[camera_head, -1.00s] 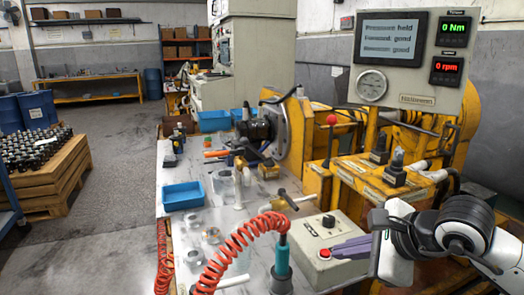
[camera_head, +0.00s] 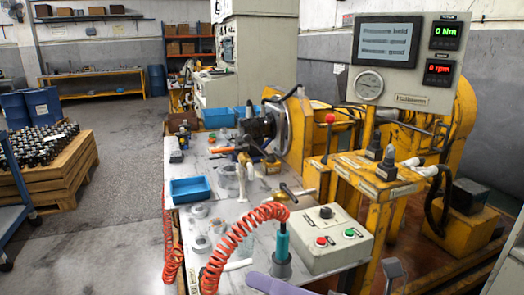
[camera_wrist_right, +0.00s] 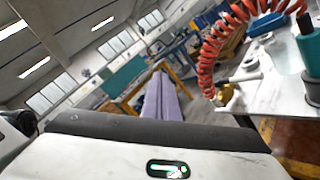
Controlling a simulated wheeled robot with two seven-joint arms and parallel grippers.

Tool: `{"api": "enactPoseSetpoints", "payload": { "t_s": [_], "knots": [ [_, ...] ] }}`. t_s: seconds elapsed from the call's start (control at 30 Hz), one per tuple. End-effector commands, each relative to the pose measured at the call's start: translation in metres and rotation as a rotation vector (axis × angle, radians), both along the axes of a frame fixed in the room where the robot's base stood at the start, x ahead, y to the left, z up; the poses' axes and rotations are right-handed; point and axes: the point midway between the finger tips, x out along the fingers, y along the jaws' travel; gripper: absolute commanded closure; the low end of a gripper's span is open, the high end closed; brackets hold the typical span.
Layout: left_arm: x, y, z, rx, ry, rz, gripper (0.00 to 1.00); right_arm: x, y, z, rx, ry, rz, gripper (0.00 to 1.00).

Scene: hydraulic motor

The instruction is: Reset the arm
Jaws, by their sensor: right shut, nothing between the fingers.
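My right gripper (camera_head: 268,281) shows only by its purple fingers at the bottom edge of the head view, in front of the bench. Its body is out of the picture there. In the right wrist view the two purple fingers (camera_wrist_right: 161,97) lie side by side, shut, with nothing between them. They point away over the floor, to the left of the bench. My left gripper is in neither view.
Near the fingers are a red coiled hose (camera_head: 232,240), a teal tool (camera_head: 282,245) and a control box (camera_head: 328,240) with buttons. A blue tray (camera_head: 190,190) and yellow machine (camera_head: 303,130) stand farther back.

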Motion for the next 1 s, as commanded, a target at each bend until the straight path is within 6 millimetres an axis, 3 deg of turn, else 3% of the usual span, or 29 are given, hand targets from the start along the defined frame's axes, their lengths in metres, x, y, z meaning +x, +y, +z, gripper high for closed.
{"api": "enactPoseSetpoints", "payload": {
  "t_s": [0.07, 0.13, 0.27, 0.4, 0.5, 0.6, 0.7, 0.8, 1.0],
  "knots": [
    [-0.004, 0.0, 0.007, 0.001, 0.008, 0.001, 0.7, 0.01, -0.017, 0.003, 0.289, 0.279, -0.114, 1.0],
    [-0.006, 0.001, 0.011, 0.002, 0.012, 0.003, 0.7, 0.024, -0.044, -0.013, 0.527, 0.53, -0.237, 1.0],
    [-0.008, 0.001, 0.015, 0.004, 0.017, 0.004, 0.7, 0.03, -0.101, -0.09, 0.91, 0.997, -0.503, 1.0],
    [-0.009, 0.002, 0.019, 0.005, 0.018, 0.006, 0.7, -0.006, -0.138, -0.184, 1.187, 1.395, -0.761, 1.0],
    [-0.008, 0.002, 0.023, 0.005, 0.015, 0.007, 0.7, -0.047, -0.149, -0.242, 1.333, 1.63, -0.924, 1.0],
    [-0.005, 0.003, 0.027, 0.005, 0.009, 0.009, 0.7, -0.089, -0.152, -0.283, 1.439, 1.813, -1.054, 1.0],
    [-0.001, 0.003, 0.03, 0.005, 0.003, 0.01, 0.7, -0.122, -0.151, -0.308, 1.506, 1.936, -1.146, 1.0],
    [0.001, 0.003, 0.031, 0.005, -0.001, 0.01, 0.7, -0.141, -0.149, -0.32, 1.543, 2.008, -1.196, 1.0],
    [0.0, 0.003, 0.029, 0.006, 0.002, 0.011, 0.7, -0.148, -0.148, -0.325, 1.556, 2.033, -1.214, 1.0]
  ]
}}
